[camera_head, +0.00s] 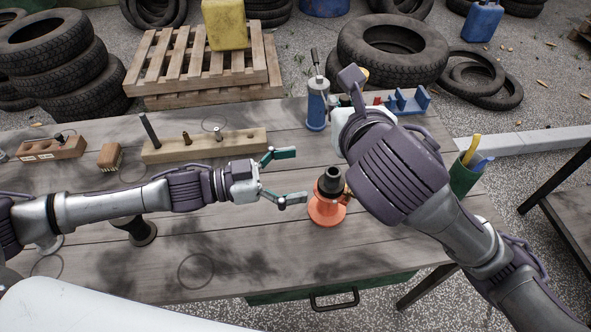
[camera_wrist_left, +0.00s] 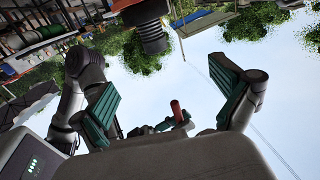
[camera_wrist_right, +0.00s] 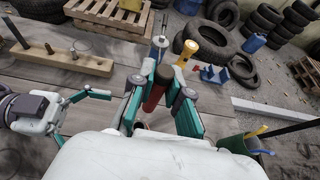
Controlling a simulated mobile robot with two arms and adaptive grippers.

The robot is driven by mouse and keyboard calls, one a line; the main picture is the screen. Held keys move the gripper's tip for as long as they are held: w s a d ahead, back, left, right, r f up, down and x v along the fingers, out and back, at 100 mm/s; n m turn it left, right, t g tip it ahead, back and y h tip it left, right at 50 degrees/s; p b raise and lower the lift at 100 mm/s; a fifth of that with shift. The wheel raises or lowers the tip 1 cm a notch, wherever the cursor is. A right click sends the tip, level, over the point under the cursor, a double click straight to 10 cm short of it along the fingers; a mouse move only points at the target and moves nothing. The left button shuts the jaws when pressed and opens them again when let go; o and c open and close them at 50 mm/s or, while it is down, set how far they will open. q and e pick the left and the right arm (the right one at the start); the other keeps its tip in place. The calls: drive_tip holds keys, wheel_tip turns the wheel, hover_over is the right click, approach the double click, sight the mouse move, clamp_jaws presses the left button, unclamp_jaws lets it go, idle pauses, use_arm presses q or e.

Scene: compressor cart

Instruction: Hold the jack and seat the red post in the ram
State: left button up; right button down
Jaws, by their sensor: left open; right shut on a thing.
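The orange jack (camera_head: 322,212) stands on the bench with its black ram (camera_head: 331,180) pointing up. In the left wrist view the jack (camera_wrist_left: 145,12) shows at the top edge, with the dark threaded ram (camera_wrist_left: 152,38) below it. My left gripper (camera_head: 295,176) is open and empty just left of the jack, its fingers pointing at it. My right gripper (camera_wrist_right: 160,85) is shut on the red post (camera_wrist_right: 153,94), which has a dark end. The post also shows in the left wrist view (camera_wrist_left: 176,111). In the head view my right wrist hides the post.
A blue bottle jack (camera_head: 317,108) and a blue rack (camera_head: 408,101) stand at the back. A wooden block with pegs (camera_head: 205,146) lies left. A green cup with tool handles (camera_head: 463,178) stands at the right edge. The front middle of the bench is clear.

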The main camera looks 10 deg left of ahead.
sight(330, 189)
use_arm(q)
wheel_tip(330, 189, down, 7)
drive_tip(key=shift+r, duration=0.15)
drive_tip(key=x, duration=0.7)
drive_tip(key=shift+d, duration=0.25)
